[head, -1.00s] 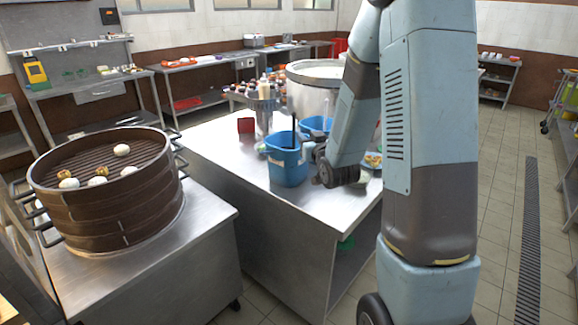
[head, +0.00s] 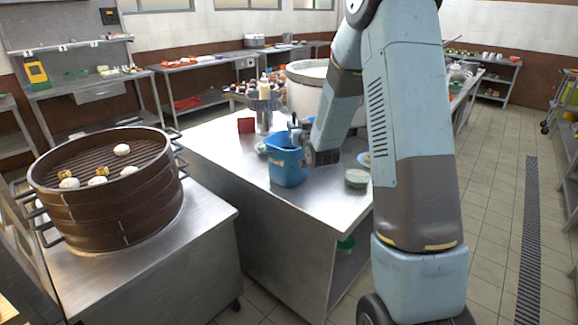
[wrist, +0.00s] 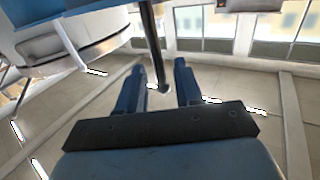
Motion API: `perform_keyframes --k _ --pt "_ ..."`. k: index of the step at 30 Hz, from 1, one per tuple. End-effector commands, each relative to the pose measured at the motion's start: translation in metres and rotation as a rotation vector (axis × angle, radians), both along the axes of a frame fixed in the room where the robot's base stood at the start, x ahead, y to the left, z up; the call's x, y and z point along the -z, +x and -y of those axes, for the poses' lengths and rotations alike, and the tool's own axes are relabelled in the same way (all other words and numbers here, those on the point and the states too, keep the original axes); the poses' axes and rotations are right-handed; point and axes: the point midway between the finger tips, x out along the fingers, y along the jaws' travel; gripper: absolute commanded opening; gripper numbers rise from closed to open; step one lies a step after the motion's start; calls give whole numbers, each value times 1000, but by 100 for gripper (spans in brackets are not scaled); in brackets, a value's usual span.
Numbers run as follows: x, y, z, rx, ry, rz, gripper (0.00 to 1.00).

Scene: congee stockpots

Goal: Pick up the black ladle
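The blue bucket (head: 289,168) stands on the steel table in the head view. The ladle's bowl is not in sight. In the wrist view a thin black ladle handle (wrist: 151,40) comes down from the top edge, with its bent end between the two blue fingers. My gripper (wrist: 160,75) is open there, with gaps visible between the handle and both fingers.
A large steel pot (head: 303,92) stands behind the bucket. A small red box (head: 246,125) and a utensil holder (head: 264,110) are to its left, a green round container (head: 357,178) to its right. A bamboo steamer (head: 105,190) stands on the nearer counter.

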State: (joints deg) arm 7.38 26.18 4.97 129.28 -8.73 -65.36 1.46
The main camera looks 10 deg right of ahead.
Motion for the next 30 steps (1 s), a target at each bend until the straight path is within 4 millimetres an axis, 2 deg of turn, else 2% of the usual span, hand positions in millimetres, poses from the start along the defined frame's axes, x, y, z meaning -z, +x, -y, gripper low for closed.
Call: perform_keyframes --k 6,15,26,30 --pt "1 26 -1 0 0 1 35" --pt "1 30 -1 0 0 0 35" --pt "1 30 -1 1 0 0 2" --pt "1 30 -1 1 0 0 0"
